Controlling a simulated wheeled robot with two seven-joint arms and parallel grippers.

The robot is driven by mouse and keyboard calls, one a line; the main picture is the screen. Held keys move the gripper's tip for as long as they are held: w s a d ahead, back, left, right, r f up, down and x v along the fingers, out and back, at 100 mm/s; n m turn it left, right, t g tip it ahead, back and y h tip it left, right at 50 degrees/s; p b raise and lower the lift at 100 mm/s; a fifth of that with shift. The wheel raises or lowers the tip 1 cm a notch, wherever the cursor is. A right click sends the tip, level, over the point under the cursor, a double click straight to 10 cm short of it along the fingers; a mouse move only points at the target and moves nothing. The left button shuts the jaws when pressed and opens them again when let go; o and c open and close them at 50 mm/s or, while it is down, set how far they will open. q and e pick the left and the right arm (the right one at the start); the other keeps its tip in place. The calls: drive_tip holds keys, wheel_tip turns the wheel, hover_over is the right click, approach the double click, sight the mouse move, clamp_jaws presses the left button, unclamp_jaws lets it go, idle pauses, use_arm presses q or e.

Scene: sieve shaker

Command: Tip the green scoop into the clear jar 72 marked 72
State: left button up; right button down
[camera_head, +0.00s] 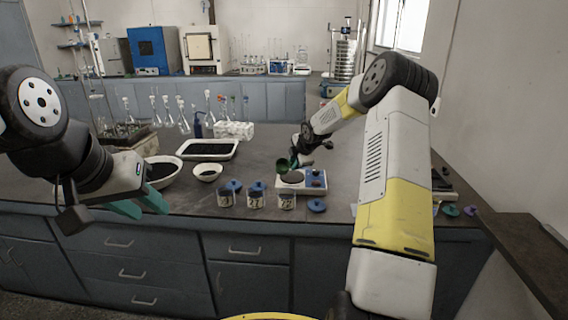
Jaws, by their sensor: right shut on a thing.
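The green scoop (282,166) is in my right gripper (294,163), which is shut on it above the small balance. Its bowl looks tilted to face the camera; its contents cannot be made out. Three small clear jars with white labels stand in a row at the counter's front: a left jar (225,199), a middle jar (256,201) and a right jar (287,202). The numbers are tiny; the right one may read 72, but I cannot be sure. The scoop is behind and above the right jar, apart from it. My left gripper (139,205) is open and empty at the front left.
The balance (314,182) stands behind the right jar. Blue lids (317,206) lie near the jars. Behind are a small white bowl (208,172), a larger bowl (163,170) and a tray (207,150), all with dark grains. Flasks and a white rack (234,130) stand farther back.

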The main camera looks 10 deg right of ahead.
drive_tip(key=shift+w+r+g, duration=0.15)
drive_tip(key=shift+g, duration=0.75)
drive_tip(key=shift+w+a+r+g, duration=0.15)
drive_tip(key=shift+w+r+g, duration=0.1)
drive_tip(key=shift+g, duration=0.65)
drive_tip(key=shift+r+g+h, duration=0.1)
drive_tip(key=shift+g+h, duration=0.3)
drive_tip(key=shift+g, duration=0.5)
drive_tip(key=shift+s, duration=0.1)
